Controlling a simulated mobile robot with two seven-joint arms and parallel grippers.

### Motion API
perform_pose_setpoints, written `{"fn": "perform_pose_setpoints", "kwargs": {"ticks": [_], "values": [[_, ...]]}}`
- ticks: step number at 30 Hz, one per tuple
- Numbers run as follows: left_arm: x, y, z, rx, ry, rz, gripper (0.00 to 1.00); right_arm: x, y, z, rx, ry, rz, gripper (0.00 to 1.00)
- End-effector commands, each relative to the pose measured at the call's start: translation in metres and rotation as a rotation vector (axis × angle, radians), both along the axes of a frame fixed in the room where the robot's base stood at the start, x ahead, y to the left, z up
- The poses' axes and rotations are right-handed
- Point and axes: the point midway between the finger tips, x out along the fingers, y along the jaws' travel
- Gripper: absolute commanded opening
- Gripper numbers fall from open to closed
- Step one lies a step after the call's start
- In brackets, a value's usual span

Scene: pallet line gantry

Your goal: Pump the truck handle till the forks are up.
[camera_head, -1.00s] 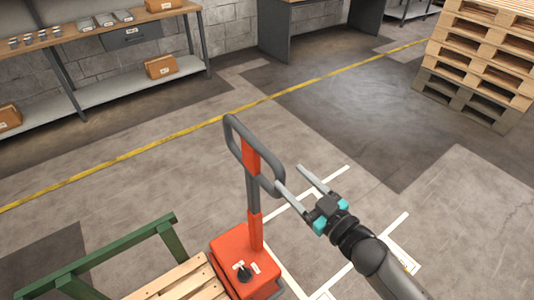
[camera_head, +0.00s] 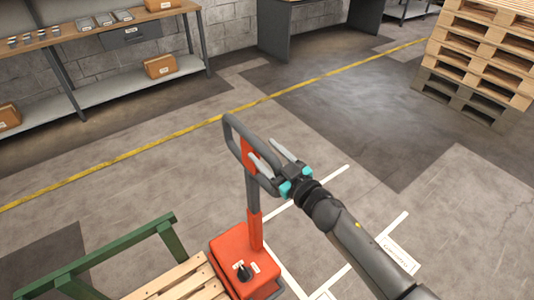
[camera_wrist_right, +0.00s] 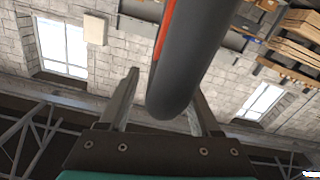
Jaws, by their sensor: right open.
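The truck handle is a dark grey loop (camera_head: 232,133) with a red centre piece, on an upright grey and red shaft (camera_head: 254,205). It rises from the red truck body (camera_head: 245,262). My right gripper (camera_head: 262,152) is open at the right side of the loop. In the right wrist view, the thick dark bar of the handle (camera_wrist_right: 190,65) reaches down between the two open fingers (camera_wrist_right: 160,105); I cannot tell whether it touches them. The truck forks are not visible; a wooden pallet (camera_head: 185,280) stands beside the truck body. My left gripper is not in view.
A green frame (camera_head: 110,258) stands by the pallet at the lower left. A shelf bench (camera_head: 120,95) with boxes is at the back left. Stacked pallets (camera_head: 480,50) stand at the far right. The floor right of the truck is clear.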

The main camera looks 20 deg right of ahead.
Motion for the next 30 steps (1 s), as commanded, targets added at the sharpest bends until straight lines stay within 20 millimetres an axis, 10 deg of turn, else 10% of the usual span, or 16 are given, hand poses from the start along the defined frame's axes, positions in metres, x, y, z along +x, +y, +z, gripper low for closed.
{"fn": "perform_pose_setpoints", "kwargs": {"ticks": [21,30], "values": [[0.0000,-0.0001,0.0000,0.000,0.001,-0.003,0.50,-0.0003,-0.0004,0.0000,0.000,0.000,0.000,0.00],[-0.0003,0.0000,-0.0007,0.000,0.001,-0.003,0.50,0.0026,-0.0071,-0.0018,0.008,0.005,0.001,0.00]]}}
